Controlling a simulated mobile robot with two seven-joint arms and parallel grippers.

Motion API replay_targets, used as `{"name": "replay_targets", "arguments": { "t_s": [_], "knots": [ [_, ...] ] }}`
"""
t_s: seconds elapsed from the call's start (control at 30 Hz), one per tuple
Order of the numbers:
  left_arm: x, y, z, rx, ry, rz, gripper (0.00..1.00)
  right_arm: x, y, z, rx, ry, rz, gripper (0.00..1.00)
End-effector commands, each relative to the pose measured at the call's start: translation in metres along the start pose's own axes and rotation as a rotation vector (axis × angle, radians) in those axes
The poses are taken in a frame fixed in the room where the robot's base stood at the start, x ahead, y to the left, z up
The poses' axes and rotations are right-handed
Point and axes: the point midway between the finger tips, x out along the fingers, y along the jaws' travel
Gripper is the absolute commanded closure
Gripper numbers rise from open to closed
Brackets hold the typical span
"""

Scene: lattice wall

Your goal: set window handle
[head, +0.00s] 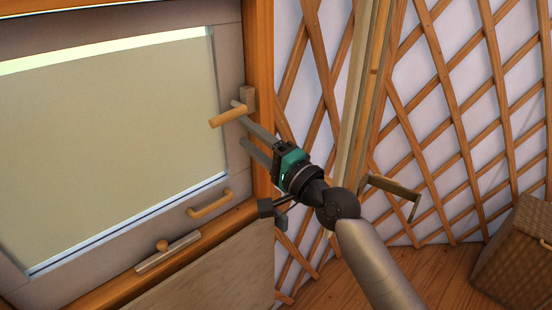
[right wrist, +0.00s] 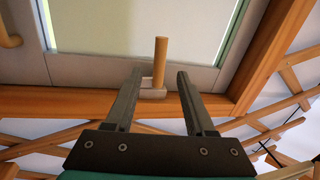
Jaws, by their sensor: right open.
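In the head view the window (head: 115,120) is a pale pane in a grey sash. A wooden lever handle (head: 228,116) sticks out from a grey mount on the sash's right side, pointing left and slightly down. My right gripper (head: 244,126) is open at that handle. In the right wrist view the handle (right wrist: 160,60) stands upright in the picture, in the gap between the two fingers (right wrist: 160,75). Its pale mount (right wrist: 153,90) shows between them too. I cannot tell whether a finger touches it. My left gripper is not in view.
A curved wooden pull (head: 210,203) and a sliding bar with a knob (head: 168,252) sit lower on the window. Wooden lattice (head: 455,110) lines the wall to the right. A bracket-like handle (head: 392,188) juts out there. A woven basket (head: 515,250) stands on the floor at right.

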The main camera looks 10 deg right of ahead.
Motion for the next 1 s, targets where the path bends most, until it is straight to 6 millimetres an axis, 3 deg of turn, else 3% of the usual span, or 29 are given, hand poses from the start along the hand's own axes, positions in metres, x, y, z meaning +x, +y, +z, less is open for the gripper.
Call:
{"name": "replay_targets", "arguments": {
  "t_s": [0.2,0.4,0.87,1.0],
  "knots": [
    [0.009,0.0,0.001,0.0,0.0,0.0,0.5,-0.042,0.003,0.0,0.0,0.0,0.003,0.45],
    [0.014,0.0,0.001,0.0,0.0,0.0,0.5,-0.067,0.002,0.0,-0.002,0.0,0.002,0.45],
    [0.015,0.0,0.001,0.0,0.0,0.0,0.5,-0.075,0.0,0.0,0.0,0.0,0.0,0.45],
    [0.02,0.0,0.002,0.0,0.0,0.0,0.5,-0.077,0.022,-0.005,-0.018,0.02,0.033,0.45]
  ]
}}
